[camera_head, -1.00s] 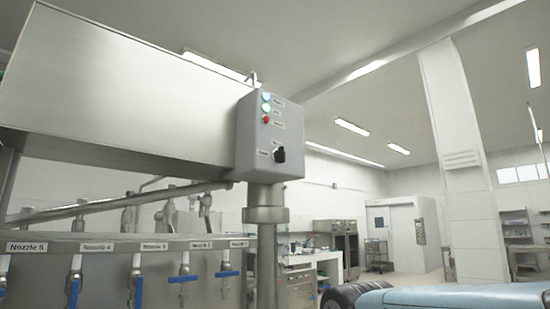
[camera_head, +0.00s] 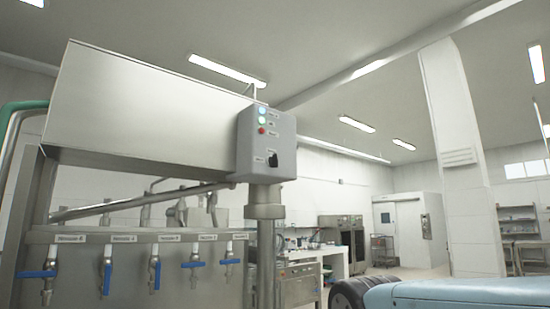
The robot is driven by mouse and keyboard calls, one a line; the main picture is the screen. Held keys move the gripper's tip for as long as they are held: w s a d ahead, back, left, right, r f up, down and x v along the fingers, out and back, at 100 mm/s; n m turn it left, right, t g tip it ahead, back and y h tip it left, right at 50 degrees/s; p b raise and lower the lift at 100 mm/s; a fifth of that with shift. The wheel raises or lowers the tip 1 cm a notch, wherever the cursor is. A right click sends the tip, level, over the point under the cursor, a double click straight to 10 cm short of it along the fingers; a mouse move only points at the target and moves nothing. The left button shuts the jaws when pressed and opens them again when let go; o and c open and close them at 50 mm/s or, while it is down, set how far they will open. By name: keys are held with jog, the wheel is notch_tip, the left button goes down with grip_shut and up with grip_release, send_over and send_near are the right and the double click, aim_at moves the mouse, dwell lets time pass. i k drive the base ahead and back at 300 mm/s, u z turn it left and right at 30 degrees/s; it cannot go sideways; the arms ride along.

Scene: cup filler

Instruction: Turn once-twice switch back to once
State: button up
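The once-twice switch looks to be the black rotary knob (camera_head: 273,160) low on the grey control box (camera_head: 266,142). Small labels sit beside and above the knob, too small to read, and I cannot tell which position it points to. The box stands on a metal post (camera_head: 264,205) at the end of the filler's large steel tank (camera_head: 150,110). My gripper is not in view.
Several labelled nozzles with blue-handled valves (camera_head: 155,272) line the filler's front, left of the post. A green hose (camera_head: 20,108) shows at the far left. A white counter (camera_head: 315,255), a dark oven rack (camera_head: 343,235) and a white cold-room door (camera_head: 400,230) stand further back. Open floor lies between.

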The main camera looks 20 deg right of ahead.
aim_at(273, 160)
jog(key=z, duration=0.05)
jog(key=k, duration=1.2)
jog(key=u, duration=0.6)
jog(key=i, duration=1.45)
jog(key=z, duration=0.6)
